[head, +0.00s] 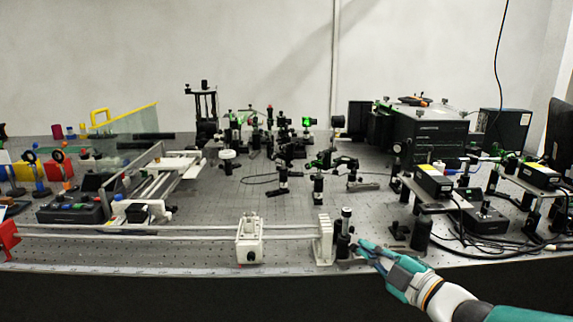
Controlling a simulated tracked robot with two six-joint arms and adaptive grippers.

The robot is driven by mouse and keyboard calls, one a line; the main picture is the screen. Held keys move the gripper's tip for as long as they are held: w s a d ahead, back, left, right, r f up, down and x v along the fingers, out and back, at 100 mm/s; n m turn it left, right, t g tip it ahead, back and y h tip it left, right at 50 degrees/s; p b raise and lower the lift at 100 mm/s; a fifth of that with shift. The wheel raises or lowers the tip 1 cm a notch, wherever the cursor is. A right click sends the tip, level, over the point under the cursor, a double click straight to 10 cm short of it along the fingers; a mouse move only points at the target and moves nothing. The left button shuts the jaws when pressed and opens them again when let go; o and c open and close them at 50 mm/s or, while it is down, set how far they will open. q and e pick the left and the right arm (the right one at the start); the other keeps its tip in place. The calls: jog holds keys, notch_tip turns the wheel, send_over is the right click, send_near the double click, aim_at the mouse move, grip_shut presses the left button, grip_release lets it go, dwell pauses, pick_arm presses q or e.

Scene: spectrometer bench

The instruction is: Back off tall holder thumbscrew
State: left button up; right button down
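A tall black post holder (345,232) stands near the front edge of the bench, just right of a white ribbed block (323,240). Its thumbscrew is too small to make out, or is hidden by the gripper. My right gripper (362,254), teal and grey, comes in from the lower right. Its fingertips point left at the lower part of the tall holder, very close to it. I cannot tell whether they touch it, or whether they are closed on the thumbscrew. My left gripper is not in view.
A white rail (170,232) with a white carriage (250,240) runs along the front edge left of the holder. A shorter black post (421,233) and loose cables stand to the right. Several optics mounts (318,185) stand behind; the perforated bench top between is partly clear.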

jog(key=shift+w+d+r, duration=0.1)
jog(key=shift+d+r, duration=0.05)
jog(key=shift+r, duration=0.05)
jog(key=b+v, duration=0.1)
jog(key=v, duration=0.5)
jog(key=shift+f, duration=0.15)
jog(key=shift+d, duration=0.1)
